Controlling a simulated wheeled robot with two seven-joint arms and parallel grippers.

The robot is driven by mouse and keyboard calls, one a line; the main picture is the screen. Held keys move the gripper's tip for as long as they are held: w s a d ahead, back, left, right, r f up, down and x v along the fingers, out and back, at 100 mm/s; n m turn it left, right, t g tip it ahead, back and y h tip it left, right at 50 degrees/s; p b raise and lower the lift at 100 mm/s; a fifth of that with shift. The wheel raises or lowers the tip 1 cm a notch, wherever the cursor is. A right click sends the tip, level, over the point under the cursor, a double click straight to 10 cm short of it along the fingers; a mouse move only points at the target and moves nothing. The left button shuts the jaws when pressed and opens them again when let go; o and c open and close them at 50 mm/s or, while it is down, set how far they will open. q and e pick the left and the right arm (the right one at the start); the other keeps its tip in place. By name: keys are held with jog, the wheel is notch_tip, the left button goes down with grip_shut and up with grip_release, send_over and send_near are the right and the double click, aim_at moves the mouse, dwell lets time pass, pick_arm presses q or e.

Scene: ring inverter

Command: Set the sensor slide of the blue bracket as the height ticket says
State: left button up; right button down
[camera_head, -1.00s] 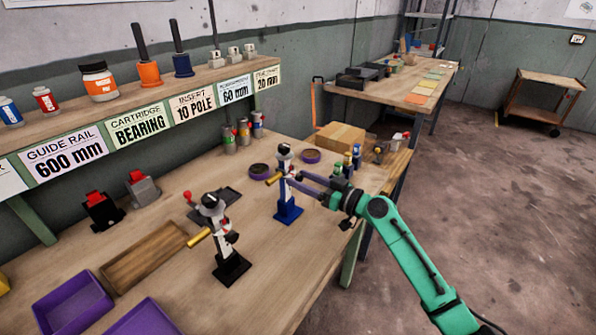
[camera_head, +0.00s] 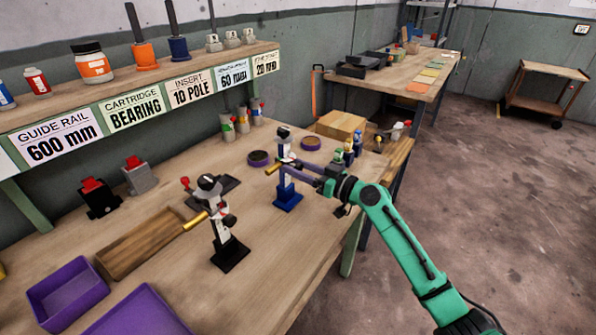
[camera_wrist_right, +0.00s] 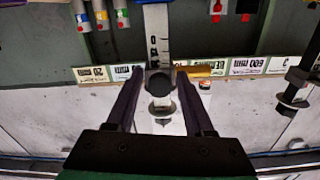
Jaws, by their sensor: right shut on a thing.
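The blue bracket (camera_head: 288,198) stands on the bench, with a white scaled post rising from its blue base. Its sensor slide, with a brass rod (camera_head: 272,169) pointing left, sits partway up the post. My right gripper (camera_head: 291,166) reaches in from the right, its purple fingers shut on the slide. In the right wrist view, the fingers lie either side of a dark round part (camera_wrist_right: 160,83) in front of the scaled post (camera_wrist_right: 156,35). Labels line the shelf edge, among them one reading 60 mm (camera_head: 232,74); its small upper line is too blurred to read. My left gripper is not seen.
A similar black bracket (camera_head: 229,252) with a brass rod stands front left of the blue one. Purple trays (camera_head: 67,293), a wooden tray (camera_head: 145,243) and purple-rimmed round dishes (camera_head: 259,159) are around. Small coloured bottles (camera_head: 348,149) stand close behind my right gripper.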

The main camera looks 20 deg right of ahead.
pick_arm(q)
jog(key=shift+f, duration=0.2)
pick_arm(e)
jog(key=shift+f, duration=0.1)
jog(key=c, duration=0.6)
grip_release()
jog(key=shift+s, duration=0.1)
jog(key=shift+s+d+f, duration=0.1)
jog(key=shift+s+d, duration=0.1)
jog(key=shift+d, duration=0.1)
pick_arm(q)
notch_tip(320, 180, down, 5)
jog(key=b, duration=0.4)
pick_arm(e)
jog(key=v, duration=1.3)
jog(key=shift+s+d, duration=0.2)
jog(key=shift+s, duration=0.15)
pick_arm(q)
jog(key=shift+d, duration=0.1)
